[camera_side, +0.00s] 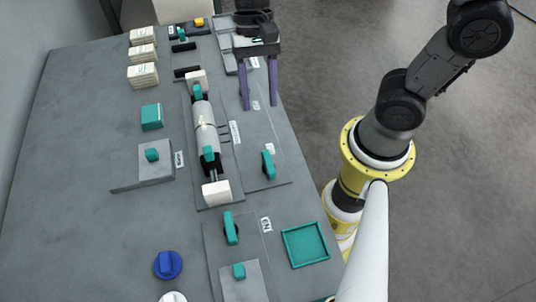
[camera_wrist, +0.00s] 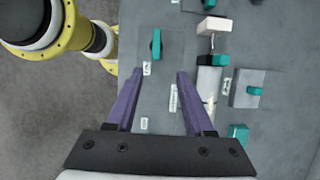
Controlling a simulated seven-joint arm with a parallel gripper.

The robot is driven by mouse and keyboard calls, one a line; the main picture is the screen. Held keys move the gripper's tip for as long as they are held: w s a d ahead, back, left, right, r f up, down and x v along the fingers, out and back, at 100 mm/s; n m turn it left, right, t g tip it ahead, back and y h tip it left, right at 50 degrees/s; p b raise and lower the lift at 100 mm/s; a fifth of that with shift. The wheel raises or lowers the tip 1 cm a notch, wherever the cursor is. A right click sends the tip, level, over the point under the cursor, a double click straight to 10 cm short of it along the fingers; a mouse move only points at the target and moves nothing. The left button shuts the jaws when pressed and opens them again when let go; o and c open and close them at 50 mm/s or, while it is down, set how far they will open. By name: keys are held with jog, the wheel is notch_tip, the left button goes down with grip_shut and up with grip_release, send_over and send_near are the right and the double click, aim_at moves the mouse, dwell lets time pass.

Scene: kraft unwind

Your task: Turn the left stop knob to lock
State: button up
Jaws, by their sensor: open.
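A pale roll (camera_side: 205,126) lies on a shaft between two white end blocks. One teal knob (camera_side: 197,91) is at its far end and another teal knob (camera_side: 208,154) at its near end. The near-end knob also shows in the wrist view (camera_wrist: 220,60). I cannot tell which is the left stop knob, or whether either is locked. My gripper (camera_side: 259,106) is open and empty, fingers pointing down, right of the roll and apart from both knobs. In the wrist view my gripper (camera_wrist: 160,73) has its purple fingers spread over grey plate; the far-end knob is hidden there.
A teal upright knob (camera_side: 268,165) stands on a plate right of the roll; another teal knob (camera_side: 231,229) is nearer. A teal tray (camera_side: 306,245), blue knob (camera_side: 168,265), teal box (camera_side: 152,117) and white stacks (camera_side: 143,76) surround it. The table's left side is clear.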

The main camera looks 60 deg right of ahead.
aim_at(268, 160)
jog(key=shift+g, duration=0.3)
jog(key=x, duration=1.5)
jog(key=shift+f, duration=0.15)
grip_shut()
